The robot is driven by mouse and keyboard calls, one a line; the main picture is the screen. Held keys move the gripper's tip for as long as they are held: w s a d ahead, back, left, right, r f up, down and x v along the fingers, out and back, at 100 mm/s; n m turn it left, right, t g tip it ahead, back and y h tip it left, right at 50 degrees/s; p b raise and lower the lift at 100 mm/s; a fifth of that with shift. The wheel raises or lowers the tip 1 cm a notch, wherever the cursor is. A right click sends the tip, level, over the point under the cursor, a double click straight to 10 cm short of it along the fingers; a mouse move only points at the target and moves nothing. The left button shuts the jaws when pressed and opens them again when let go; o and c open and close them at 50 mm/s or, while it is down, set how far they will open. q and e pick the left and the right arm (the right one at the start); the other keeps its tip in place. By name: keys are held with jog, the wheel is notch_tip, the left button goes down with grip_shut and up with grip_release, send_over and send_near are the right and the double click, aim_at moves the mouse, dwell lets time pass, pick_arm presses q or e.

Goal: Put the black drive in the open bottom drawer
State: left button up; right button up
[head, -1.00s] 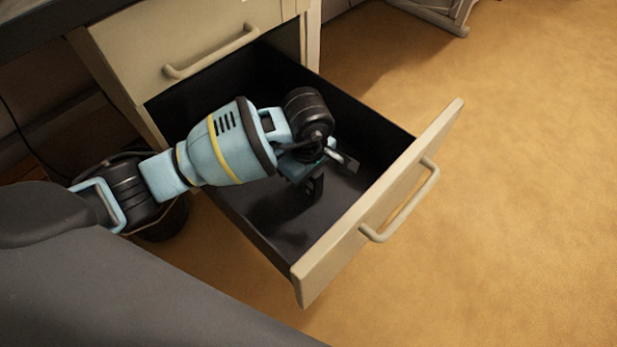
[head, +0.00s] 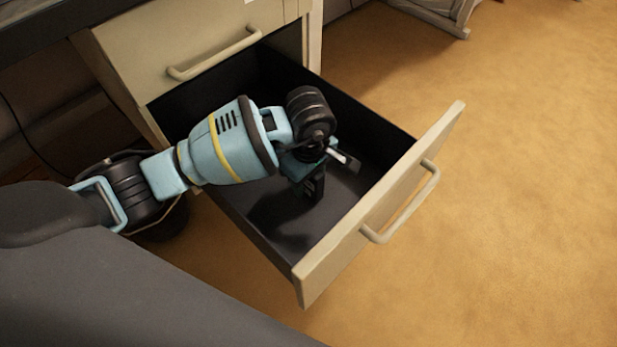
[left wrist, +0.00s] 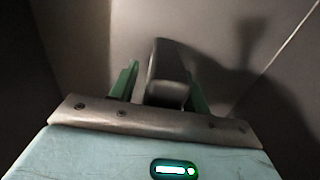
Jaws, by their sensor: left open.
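My left gripper (head: 331,172) is inside the open bottom drawer (head: 385,195), pointing down toward its dark floor. In the left wrist view, the black drive (left wrist: 168,75) is a dark block between the two green fingers of my left gripper (left wrist: 162,88). The fingers are open, with a gap on the drive's left side; the right finger is close beside it. In the head view the drive is hard to pick out against the dark gripper and drawer. I cannot tell whether it touches the drawer floor. My right gripper is not in view.
A closed drawer front (head: 190,35) with a bar handle is above the open drawer. The open drawer's beige front (head: 330,262) and side walls surround my gripper. The tan floor (head: 530,200) to the right is clear. A dark round bin (head: 165,222) stands left of the drawer.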

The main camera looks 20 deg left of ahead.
pick_arm(q)
notch_tip(320, 180, up, 12)
jog(key=p, duration=0.3)
jog(key=shift+f, duration=0.2)
dwell(1.1)
